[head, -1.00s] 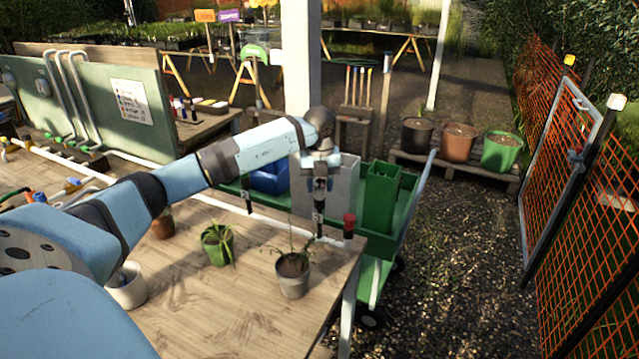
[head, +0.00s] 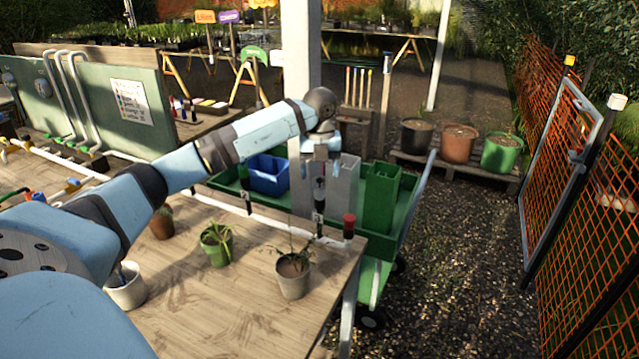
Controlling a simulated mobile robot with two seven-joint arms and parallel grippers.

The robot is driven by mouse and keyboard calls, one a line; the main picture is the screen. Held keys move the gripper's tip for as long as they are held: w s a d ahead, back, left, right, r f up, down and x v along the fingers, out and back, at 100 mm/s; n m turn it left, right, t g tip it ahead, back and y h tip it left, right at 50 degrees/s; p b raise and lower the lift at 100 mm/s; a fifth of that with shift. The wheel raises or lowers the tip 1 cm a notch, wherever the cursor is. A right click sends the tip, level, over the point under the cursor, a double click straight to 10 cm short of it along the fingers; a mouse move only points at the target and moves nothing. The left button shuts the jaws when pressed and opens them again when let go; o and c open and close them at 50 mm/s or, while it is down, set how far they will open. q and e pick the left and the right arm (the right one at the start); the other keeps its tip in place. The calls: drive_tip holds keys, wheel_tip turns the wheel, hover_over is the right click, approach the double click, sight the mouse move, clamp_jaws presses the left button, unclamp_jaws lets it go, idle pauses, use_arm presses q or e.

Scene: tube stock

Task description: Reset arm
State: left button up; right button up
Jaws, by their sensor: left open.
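My left arm comes in from the left over the wooden table. Its left gripper (head: 321,172) points down above the table's far right part, its two blue-grey fingers apart. A dark upright tube with a pale band (head: 319,205) stands just below and between the fingers as seen here. I see nothing held, though the tube's top overlaps the gripper in the picture. A red-topped dark tube (head: 349,226) stands to the right at the table's far edge. Another dark tube (head: 245,188) stands to the left. My right gripper is not in view.
Potted plants stand on the table: a grey pot (head: 293,276), a green pot (head: 216,246) and a brown pot (head: 162,224). Behind the table, a green cart (head: 407,220) carries a blue bin (head: 268,176), a grey bin (head: 347,187) and a green bin (head: 381,198). Gravel lies open to the right.

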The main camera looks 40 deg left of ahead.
use_arm(q)
wheel_tip(320, 180, up, 10)
drive_tip(key=f, duration=0.1)
drive_tip(key=d+f+m+h+p, duration=0.1)
drive_tip(key=d+f+m+h, duration=0.15)
drive_tip(key=d+f, duration=0.45)
drive_tip(key=d+f+m+h, duration=0.2)
drive_tip(key=d+f+h, duration=0.15)
drive_tip(key=d, duration=0.65)
drive_tip(key=s+d+f+n+t+h+p, duration=0.1)
drive_tip(key=s+d+f+n+t+h, duration=0.2)
drive_tip(key=d+h, duration=0.45)
drive_tip(key=s+d+f+n+t+h+p, duration=0.15)
drive_tip(key=s+d+h, duration=0.35)
drive_tip(key=d, duration=0.5)
drive_tip(key=s+a+f+n+t+y+p, duration=0.2)
drive_tip(key=s+f+n+t+y, duration=0.4)
drive_tip(key=s+f+n+y, duration=0.9)
drive_tip(key=s+f+n+p, duration=0.1)
drive_tip(key=s+f+n, duration=0.4)
drive_tip(key=n, duration=0.3)
drive_tip(key=shift+s+a, duration=0.25)
drive_tip(key=shift+s, duration=0.1)
drive_tip(key=shift+t, duration=0.25)
